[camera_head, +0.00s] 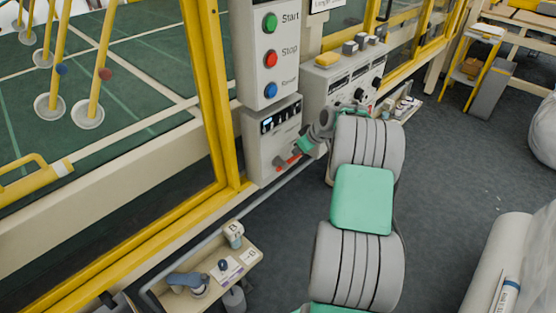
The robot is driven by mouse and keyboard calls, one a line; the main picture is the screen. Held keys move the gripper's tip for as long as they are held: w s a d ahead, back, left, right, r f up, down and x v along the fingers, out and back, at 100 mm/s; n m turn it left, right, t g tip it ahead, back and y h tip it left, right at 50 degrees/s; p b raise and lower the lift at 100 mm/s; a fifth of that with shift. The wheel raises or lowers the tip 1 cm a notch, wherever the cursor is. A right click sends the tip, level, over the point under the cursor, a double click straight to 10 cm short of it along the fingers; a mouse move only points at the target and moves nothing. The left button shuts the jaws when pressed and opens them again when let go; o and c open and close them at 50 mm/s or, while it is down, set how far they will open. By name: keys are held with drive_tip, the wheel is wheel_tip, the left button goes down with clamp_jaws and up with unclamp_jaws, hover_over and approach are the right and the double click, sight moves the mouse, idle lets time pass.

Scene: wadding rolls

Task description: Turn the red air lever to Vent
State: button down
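The red air lever (285,164) shows at the lower front of a pale grey control box (262,168) mounted below the Start/Stop/Reset panel. It looks roughly horizontal, slanting slightly up to the right. My gripper (299,156) is right at the lever's right end, close to or touching it. The fingers are too small and partly hidden, so I cannot tell whether they are open or shut on it. The lever's markings, including Vent, are not readable. My grey and green arm reaches in from the lower right and hides part of the box's right side.
The panel above has green Start (270,23), red Stop (270,58) and blue buttons. A knobbed console (345,80) stands to the right. A yellow guard frame (208,90) is on the left. A low shelf (210,275) holds small items. Open grey floor (450,150) lies right.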

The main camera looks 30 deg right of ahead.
drive_tip(key=shift+f, duration=0.1)
drive_tip(key=r+p, duration=0.1)
drive_tip(key=r, duration=0.2)
drive_tip(key=r+p, duration=0.1)
drive_tip(key=r, duration=0.1)
drive_tip(key=shift+w+a+p, duration=0.15)
drive_tip(key=shift+w+p, duration=0.15)
drive_tip(key=shift+w, duration=0.1)
drive_tip(key=d+b+v, duration=0.1)
drive_tip(key=v, duration=0.8)
drive_tip(key=shift+s, duration=0.2)
